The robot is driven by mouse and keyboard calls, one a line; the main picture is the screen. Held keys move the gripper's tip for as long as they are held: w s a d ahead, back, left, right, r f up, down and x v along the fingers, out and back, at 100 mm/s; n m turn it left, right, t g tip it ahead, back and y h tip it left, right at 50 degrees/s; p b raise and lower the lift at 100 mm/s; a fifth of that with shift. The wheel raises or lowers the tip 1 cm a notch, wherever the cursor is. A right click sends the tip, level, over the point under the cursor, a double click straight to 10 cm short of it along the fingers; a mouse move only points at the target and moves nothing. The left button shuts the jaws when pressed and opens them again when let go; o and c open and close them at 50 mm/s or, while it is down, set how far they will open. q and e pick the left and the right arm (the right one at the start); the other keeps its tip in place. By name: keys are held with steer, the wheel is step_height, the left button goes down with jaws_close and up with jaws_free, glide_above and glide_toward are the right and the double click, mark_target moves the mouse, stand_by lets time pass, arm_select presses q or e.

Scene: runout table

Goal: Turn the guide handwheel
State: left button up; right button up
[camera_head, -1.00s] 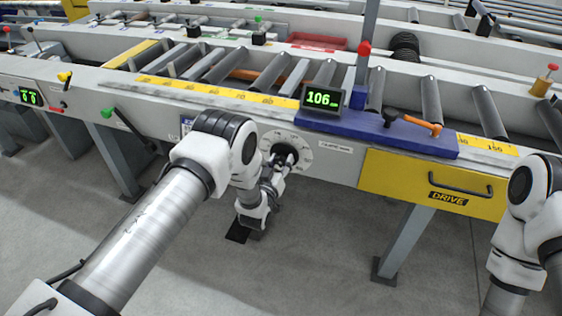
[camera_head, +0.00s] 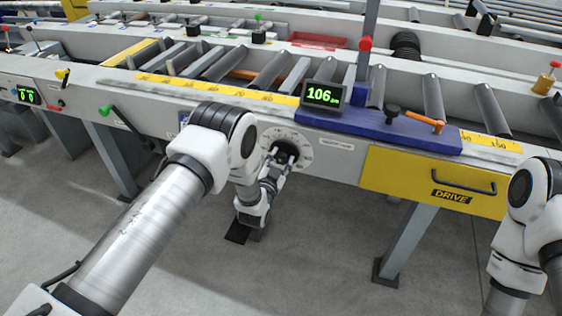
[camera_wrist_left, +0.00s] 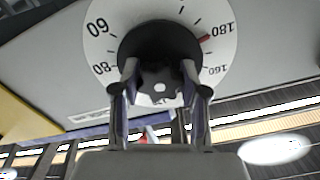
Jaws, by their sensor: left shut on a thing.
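The guide handwheel (camera_head: 284,152) is a dark round hub in front of a pale numbered dial (camera_head: 304,146) on the front face of the runout table. In the left wrist view the handwheel (camera_wrist_left: 160,48) fills the upper middle, with the dial (camera_wrist_left: 218,52) and a red mark near 180 around it. My left gripper (camera_head: 287,157) is at the handwheel. In the wrist view its two fingers (camera_wrist_left: 160,78) straddle the wheel's central part and are shut on it. The rear of the wheel is hidden. My right arm shows at the right edge; its gripper is out of view.
A display (camera_head: 322,96) reading 106 stands above the dial on a blue carriage (camera_head: 385,130) with an orange-handled lever (camera_head: 425,121). A yellow DRIVE drawer (camera_head: 430,182) is to the right. A green-knobbed lever (camera_head: 106,110) is to the left. Table legs stand below on open floor.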

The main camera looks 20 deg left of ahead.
arm_select(q)
steer(key=m+b, duration=0.1)
steer(key=m, duration=0.3)
steer(key=shift+m, duration=0.3)
steer(key=m+b, duration=0.1)
steer(key=m, duration=0.2)
steer(key=shift+m, duration=0.4)
steer(key=m+b, duration=0.1)
steer(key=m, duration=0.3)
steer(key=shift+b, duration=0.35)
steer(key=shift+m+b, duration=0.5)
steer(key=shift+m, duration=1.7)
steer(key=o, duration=1.2)
steer(key=shift+c, duration=0.2)
